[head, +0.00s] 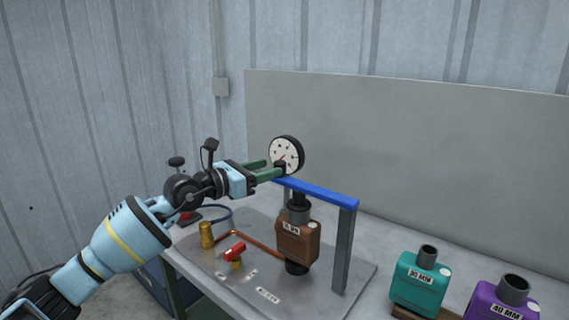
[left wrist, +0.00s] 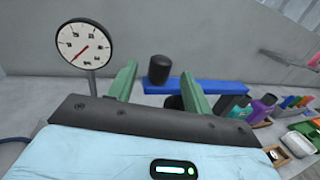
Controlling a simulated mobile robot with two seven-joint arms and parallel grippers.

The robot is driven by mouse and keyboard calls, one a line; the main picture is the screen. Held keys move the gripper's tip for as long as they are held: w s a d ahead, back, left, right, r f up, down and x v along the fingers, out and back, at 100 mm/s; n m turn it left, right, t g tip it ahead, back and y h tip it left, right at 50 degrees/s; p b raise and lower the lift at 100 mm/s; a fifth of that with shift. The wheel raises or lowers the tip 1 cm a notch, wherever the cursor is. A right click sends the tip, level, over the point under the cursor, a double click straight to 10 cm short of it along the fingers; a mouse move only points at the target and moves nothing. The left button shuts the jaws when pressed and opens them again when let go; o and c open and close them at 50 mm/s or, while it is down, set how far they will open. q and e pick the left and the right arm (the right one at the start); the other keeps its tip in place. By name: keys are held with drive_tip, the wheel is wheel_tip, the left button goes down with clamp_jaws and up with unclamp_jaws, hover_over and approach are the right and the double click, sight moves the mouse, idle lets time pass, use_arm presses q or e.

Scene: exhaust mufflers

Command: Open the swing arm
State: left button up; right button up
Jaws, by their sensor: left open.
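The swing arm is a blue bar (head: 325,193) across the top of a grey-post fixture, above a brown muffler (head: 297,240) labelled on its front. In the left wrist view the blue bar (left wrist: 215,87) runs behind my fingers, with a black knob (left wrist: 159,69) standing by its left end. My left gripper (head: 273,169) is at the bar's left end. In the left wrist view its green fingers (left wrist: 159,76) are spread, with the knob showing between and beyond them, apparently untouched. My right gripper is not in view.
A round dial gauge (head: 287,154) stands close behind my left fingers. A red-handled valve (head: 235,251) and a brass fitting (head: 207,235) sit on the metal plate. Teal (head: 418,279) and purple (head: 502,298) mufflers stand at the right. A grey panel (head: 420,160) backs the bench.

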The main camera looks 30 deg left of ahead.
sight(285, 163)
use_arm(q)
drive_tip(key=shift+x, duration=3.15)
drive_tip(key=shift+d, duration=0.1)
drive_tip(key=shift+c, duration=0.4)
clamp_jaws()
